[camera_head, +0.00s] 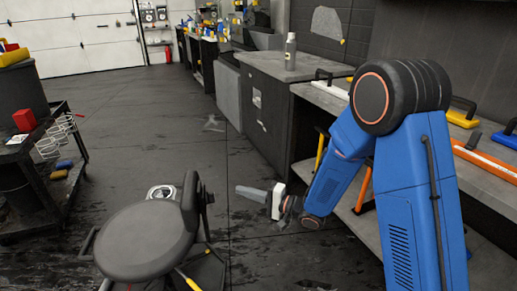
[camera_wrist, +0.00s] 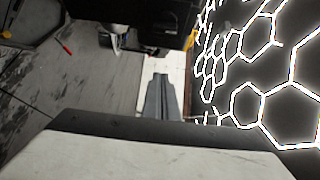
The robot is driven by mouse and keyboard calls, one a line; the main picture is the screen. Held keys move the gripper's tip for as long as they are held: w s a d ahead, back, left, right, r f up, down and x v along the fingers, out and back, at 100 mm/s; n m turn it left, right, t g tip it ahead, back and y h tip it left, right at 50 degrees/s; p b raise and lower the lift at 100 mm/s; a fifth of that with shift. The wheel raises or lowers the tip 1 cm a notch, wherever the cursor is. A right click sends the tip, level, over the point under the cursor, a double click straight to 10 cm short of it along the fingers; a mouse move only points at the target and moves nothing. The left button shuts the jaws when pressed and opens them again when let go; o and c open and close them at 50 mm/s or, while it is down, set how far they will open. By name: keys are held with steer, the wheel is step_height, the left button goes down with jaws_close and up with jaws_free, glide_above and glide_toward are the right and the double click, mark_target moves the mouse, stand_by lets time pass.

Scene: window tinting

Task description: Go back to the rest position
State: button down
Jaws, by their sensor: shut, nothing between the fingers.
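My gripper (camera_head: 252,193) is at the end of my blue arm in the camera_head view. It points left, above the dark floor and just right of a black stool (camera_head: 150,238). Its grey fingers are together and hold nothing. In the wrist view the shut gripper (camera_wrist: 160,78) shows in the middle, with a pale part of my own wrist filling the bottom. My arm bends high at a black joint on the right and reaches down and left to the gripper.
A dark workbench (camera_head: 300,68) with a bottle (camera_head: 290,51) stands behind my arm. A lower bench with handled tools is at right. A black cart (camera_head: 30,170) with a red box (camera_head: 24,120) is at left. The floor (camera_head: 150,110) between is open. Hexagonal lights (camera_wrist: 240,100) show in the wrist view.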

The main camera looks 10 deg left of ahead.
steer(key=w+d+r+n+t+h, duration=0.1)
steer(key=w+d+r+t+h, duration=0.25)
steer(key=d, duration=0.45)
steer(key=w+d+r+t+h, duration=0.2)
steer(key=w+d+r+h, duration=0.15)
steer(key=d, duration=0.35)
steer(key=s+d+r+h, duration=0.3)
steer(key=d+h, duration=0.1)
steer(key=d, duration=0.4)
steer(key=s+d+r+h, duration=0.3)
steer(key=d, duration=0.5)
steer(key=s+d+r+g+h, duration=0.1)
steer(key=s+d+h, duration=0.1)
steer(key=s+d, duration=0.45)
steer(key=s+d+g+h, duration=0.15)
steer(key=s+d, duration=0.25)
steer(key=s, duration=0.5)
steer(key=s+d+n+g, duration=0.1)
steer(key=s+n+g, duration=0.1)
steer(key=s, duration=1.5)
steer(key=shift+d+f+g, duration=0.15)
steer(key=shift+f+g, duration=0.2)
steer(key=shift+g, duration=0.35)
